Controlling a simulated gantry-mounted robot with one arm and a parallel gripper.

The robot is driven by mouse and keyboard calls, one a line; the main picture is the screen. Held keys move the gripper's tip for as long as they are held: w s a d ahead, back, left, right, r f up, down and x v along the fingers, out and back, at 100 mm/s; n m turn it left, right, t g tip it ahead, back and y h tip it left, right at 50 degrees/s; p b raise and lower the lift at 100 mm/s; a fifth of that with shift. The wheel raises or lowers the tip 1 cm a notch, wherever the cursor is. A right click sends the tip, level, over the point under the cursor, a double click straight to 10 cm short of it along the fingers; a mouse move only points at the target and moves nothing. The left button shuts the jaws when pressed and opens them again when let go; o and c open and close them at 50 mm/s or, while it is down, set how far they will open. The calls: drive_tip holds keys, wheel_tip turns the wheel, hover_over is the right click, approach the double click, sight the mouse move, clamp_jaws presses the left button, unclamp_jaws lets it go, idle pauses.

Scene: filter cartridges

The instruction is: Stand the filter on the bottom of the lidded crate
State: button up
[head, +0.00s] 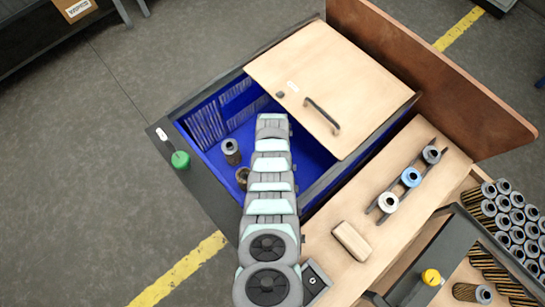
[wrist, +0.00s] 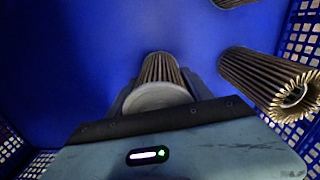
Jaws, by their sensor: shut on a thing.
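The blue crate (head: 205,125) stands open on its left side, and its light wooden lid (head: 310,75) covers the far right part. My arm reaches down into the opening; my gripper is hidden behind it in the head view. In the wrist view my gripper (wrist: 160,98) is shut on a pleated filter (wrist: 160,68) with a pale round cap towards the camera. The filter points away from me towards the blue floor of the crate (wrist: 70,60). I cannot tell whether its far end touches the floor.
A filter (head: 231,152) stands in the crate, with a brownish one (head: 242,178) beside it, partly behind my arm. In the wrist view a filter (wrist: 265,78) is close on the right. A rack (head: 411,178) holds filters outside.

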drive_tip(key=shift+w+f, duration=0.1)
drive_tip(key=shift+f, duration=0.1)
drive_tip(key=o, duration=1.6)
drive_tip(key=shift+r, duration=0.15)
wheel_tip(320, 180, up, 12)
drive_tip(key=p, duration=0.6)
drive_tip(key=shift+p, duration=0.3)
